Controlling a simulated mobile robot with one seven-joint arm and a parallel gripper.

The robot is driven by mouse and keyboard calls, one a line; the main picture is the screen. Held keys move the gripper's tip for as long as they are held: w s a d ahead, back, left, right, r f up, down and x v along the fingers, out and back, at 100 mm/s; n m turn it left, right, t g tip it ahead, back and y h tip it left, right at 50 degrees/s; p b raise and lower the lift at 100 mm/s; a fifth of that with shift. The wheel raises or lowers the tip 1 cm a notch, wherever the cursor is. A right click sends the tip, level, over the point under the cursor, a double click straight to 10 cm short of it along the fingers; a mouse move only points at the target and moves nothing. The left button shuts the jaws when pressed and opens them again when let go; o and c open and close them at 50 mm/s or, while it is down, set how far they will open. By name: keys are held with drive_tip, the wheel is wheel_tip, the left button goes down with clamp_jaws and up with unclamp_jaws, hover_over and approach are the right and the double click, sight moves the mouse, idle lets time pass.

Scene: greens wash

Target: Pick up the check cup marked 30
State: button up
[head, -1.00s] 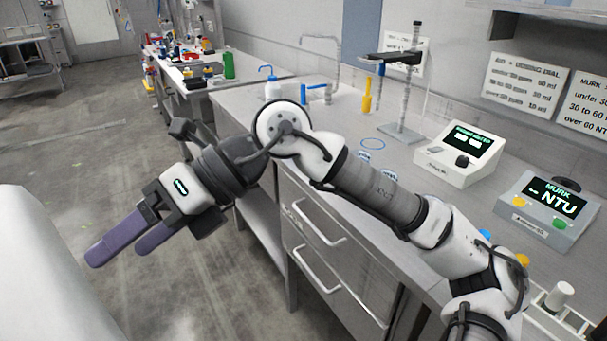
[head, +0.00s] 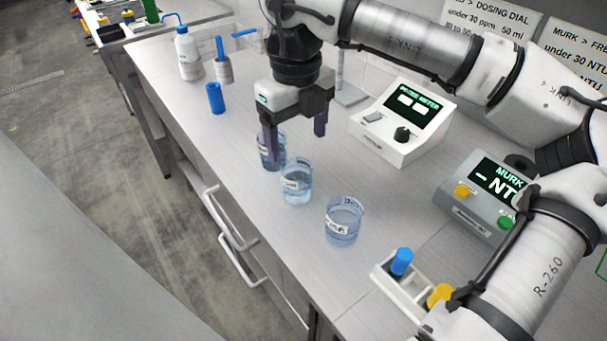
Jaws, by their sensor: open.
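Three clear cups with bluish water and white labels stand in a row on the bench: a far cup (head: 273,160), a middle cup (head: 296,187) and a near cup (head: 342,226). The label print is too small to read, so I cannot tell which is marked 30. My gripper (head: 295,142) points down, open and empty, over the far end of the row. Its left finger overlaps the far cup and partly hides it; I cannot tell if it touches. Its right finger is to the right of that cup, apart from it.
A dosing meter (head: 402,125) and a grey MURK NTU meter (head: 482,196) stand behind the cups. A white rack (head: 400,285) with blue-capped and yellow-capped items is at the near end. A blue cylinder (head: 215,98) and wash bottle (head: 189,55) stand at the far left.

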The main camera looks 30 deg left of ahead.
sight(297, 181)
wheel_tip(297, 181, down, 7)
drive_tip(key=shift+s+r+p, duration=0.1)
drive_tip(key=shift+r+p, duration=0.05)
drive_tip(key=shift+p, duration=0.25)
drive_tip(key=shift+w+a+f+p, duration=0.15)
drive_tip(key=shift+f+p, duration=0.4)
drive_tip(key=shift+f, duration=0.8)
drive_tip(key=shift+w+a+f+p, duration=0.1)
drive_tip(key=shift+f+p, duration=0.4)
drive_tip(key=shift+f, duration=0.85)
drive_tip(key=shift+c, duration=0.5)
drive_tip(key=c, duration=1)
drive_tip(key=shift+r, duration=0.15)
wheel_tip(297, 181, up, 20)
drive_tip(key=b, duration=0.3)
drive_tip(key=shift+f, duration=0.2)
